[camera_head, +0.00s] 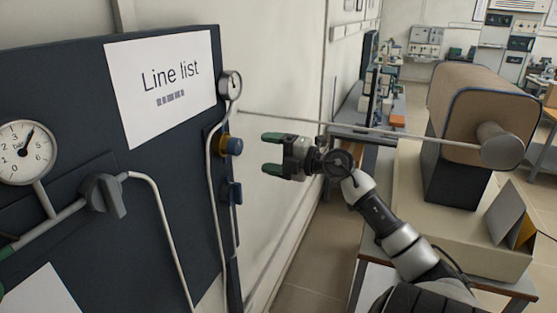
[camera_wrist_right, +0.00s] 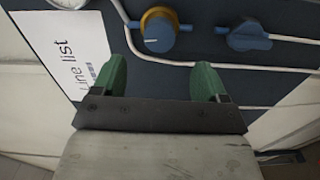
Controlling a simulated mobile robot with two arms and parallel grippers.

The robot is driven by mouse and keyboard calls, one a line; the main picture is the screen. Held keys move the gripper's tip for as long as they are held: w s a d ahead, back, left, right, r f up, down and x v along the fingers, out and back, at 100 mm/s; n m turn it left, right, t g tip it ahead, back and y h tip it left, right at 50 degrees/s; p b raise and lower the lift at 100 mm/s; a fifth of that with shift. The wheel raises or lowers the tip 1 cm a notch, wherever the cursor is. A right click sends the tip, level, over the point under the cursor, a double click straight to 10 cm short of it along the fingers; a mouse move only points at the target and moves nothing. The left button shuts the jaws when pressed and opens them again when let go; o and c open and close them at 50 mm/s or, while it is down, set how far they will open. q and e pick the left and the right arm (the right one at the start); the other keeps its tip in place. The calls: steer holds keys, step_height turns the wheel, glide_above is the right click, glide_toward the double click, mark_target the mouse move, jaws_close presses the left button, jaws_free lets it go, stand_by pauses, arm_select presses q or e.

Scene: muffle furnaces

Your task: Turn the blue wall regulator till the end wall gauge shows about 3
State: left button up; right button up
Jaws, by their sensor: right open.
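The blue regulator (camera_head: 233,146) is a round knob on a yellow collar at the right edge of the dark panel. In the wrist view, the same knob (camera_wrist_right: 159,32) has a pale line across its face. A small round gauge (camera_head: 231,84) is above it; its reading is too small to tell. A large gauge (camera_head: 22,150) at far left has its needle pointing up and right, near 4. My right gripper (camera_head: 271,153) is open and empty, with green fingertips towards the panel, apart from the knob. The wrist view shows its fingers (camera_wrist_right: 162,66) spread below the knob.
A blue lever handle (camera_head: 231,192) is just below the regulator, and a pale tube runs beside both. A dark valve handle (camera_head: 102,195) is further left on the panel. A large tan-covered machine (camera_head: 480,100) stands on a bench at right.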

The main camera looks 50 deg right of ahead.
mark_target(239, 146)
steer(key=shift+v, duration=1.05)
steer(key=shift+w+b, duration=0.1)
steer(key=shift+b, duration=0.25)
stand_by(0.6)
steer(key=w+a+r+n+g+y+b, duration=0.25)
steer(key=w+a+n+b, duration=0.25)
steer(key=n+b, duration=0.55)
steer(key=s+d+r+n+g+h+b, duration=0.2)
steer(key=s+d+n+h+b, duration=0.3)
steer(key=n, duration=0.3)
steer(key=shift+m+y, duration=0.25)
steer(key=shift+y, duration=0.5)
steer(key=p+x, duration=0.6)
steer(key=x, duration=0.1)
steer(key=p+x, duration=0.3)
steer(key=shift+w+r, duration=0.15)
steer(key=shift+w, duration=0.2)
steer(key=shift+w+a+f+p, duration=0.2)
steer(key=shift+w+f+p, duration=0.15)
steer(key=shift+w+p, duration=0.15)
